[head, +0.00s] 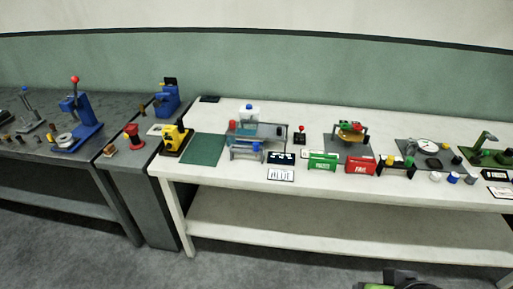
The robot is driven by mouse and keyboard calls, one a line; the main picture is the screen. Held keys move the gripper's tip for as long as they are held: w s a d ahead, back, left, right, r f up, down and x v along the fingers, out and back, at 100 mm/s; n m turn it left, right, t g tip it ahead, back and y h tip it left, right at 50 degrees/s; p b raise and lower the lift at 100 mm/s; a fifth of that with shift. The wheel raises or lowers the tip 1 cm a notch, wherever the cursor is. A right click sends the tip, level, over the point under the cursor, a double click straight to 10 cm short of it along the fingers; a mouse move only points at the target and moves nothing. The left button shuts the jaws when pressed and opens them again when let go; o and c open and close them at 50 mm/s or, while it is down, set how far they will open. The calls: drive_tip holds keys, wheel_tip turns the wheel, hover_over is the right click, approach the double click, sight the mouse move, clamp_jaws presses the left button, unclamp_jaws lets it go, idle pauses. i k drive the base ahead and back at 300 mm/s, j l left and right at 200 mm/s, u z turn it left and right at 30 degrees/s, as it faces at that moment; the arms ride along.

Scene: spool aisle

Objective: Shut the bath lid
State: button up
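A grey, partly see-through box (268,131) stands on the white bench, left of its middle. It may be the bath, but it is too small here to be sure. A blue-and-white piece (249,112) shows at its back, and a low grey rack with a blue top (247,150) is in front of it. I cannot make out a lid or whether one is open. My gripper is not clearly in view; only a green and black part shows at the bottom edge.
The white bench (230,188) also holds a green mat (204,149), a yellow device (175,138), a green block (322,161), a red block (361,165) and a dial fixture (423,148). A dark bench (60,155) with a blue press (86,125) stands left.

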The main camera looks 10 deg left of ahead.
sight(267, 130)
drive_tip(key=i+j+u, duration=0.15)
drive_tip(key=i+u, duration=0.25)
drive_tip(key=i, duration=0.2)
drive_tip(key=i+u, duration=0.35)
drive_tip(key=i, duration=0.25)
drive_tip(key=i+l+u, duration=0.25)
drive_tip(key=i+u, duration=0.15)
drive_tip(key=i, duration=0.15)
